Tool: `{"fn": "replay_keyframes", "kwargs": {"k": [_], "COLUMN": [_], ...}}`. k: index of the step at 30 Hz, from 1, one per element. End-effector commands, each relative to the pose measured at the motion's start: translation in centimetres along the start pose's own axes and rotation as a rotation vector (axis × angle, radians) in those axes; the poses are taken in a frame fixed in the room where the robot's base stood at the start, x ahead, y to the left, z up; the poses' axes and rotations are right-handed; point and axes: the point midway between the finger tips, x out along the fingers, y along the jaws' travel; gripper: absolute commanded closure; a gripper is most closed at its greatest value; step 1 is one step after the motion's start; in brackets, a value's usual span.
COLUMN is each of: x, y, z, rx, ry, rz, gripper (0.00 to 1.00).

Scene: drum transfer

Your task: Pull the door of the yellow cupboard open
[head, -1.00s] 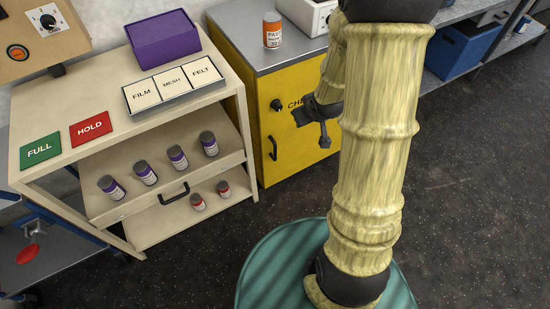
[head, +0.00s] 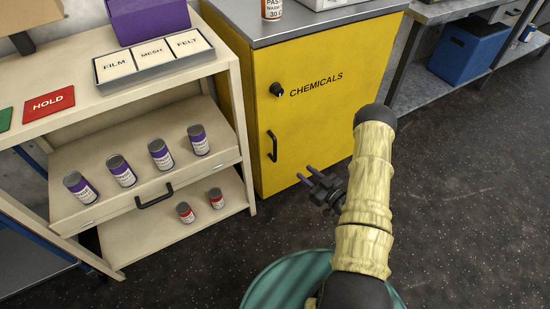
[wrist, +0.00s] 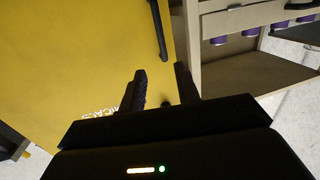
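The yellow cupboard (head: 320,125), marked CHEMICALS, stands right of the shelf unit, and its door looks closed. Its black vertical bar handle (head: 271,146) is at the door's left side, below a black round knob (head: 277,89). My gripper (head: 304,172) is in front of the door, right of and lower than the handle in the head view, not touching it. In the wrist view, the two fingers (wrist: 160,72) are apart with nothing held between them. The handle (wrist: 159,30) shows beyond the fingertips there, with the yellow door (wrist: 85,55) behind.
The cream shelf unit (head: 235,95) stands close left of the cupboard, with several purple-labelled containers (head: 161,154) on its pulled-out drawer. A teal drum (head: 275,282) is under my arm. Dark floor (head: 470,190) is clear to the right.

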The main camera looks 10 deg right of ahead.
Motion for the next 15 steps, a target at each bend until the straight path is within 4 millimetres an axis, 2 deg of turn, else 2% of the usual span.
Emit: {"fn": "replay_keyframes", "kwargs": {"k": [1, 15], "x": [-0.39, -0.33], "y": [-0.19, -0.3], "z": [0.95, 0.75], "rx": [0.011, 0.016], "ry": [0.022, 0.046], "rz": [0.0, -0.001], "gripper": [0.68, 0.68]}}
